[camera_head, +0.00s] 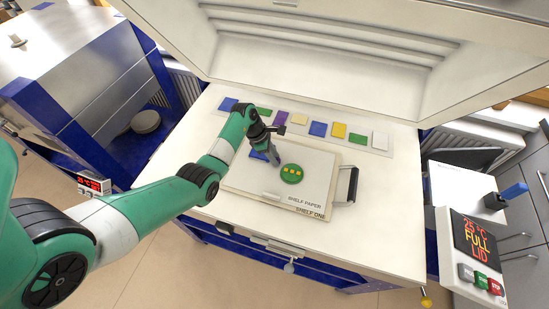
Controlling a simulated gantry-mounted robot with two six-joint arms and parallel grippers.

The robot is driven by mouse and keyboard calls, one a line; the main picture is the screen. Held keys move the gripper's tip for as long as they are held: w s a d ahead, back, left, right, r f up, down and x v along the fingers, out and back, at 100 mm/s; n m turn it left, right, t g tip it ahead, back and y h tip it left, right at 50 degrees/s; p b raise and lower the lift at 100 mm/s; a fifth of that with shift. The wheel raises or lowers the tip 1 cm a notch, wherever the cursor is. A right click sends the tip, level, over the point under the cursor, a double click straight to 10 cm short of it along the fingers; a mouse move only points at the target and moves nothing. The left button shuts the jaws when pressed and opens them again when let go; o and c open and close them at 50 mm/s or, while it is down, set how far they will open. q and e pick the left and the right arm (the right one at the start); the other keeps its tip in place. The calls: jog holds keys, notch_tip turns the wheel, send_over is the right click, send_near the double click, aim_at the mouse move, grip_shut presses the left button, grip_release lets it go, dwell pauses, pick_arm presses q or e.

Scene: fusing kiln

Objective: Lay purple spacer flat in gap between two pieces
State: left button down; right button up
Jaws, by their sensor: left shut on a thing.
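The gripper and forearm partly cover the blue piece and the gap. A purple square (281,117) lies in the row of coloured squares behind. My right gripper is not in view.
The shelf board (310,205), marked "SHELF PAPER" and "SHELF ONE", has a dark handle (347,186) at its right. Several coloured squares line the back. The raised kiln lid (320,70) hangs behind. A control panel (470,255) stands at the right. The white table (385,220) is clear there.

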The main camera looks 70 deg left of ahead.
pick_arm(q)
jog(key=shift+f, duration=0.15)
jog(key=c, duration=0.6)
grip_release()
jog(key=p+v, duration=0.4)
jog(key=v, duration=0.8)
jog(key=shift+r, duration=0.2)
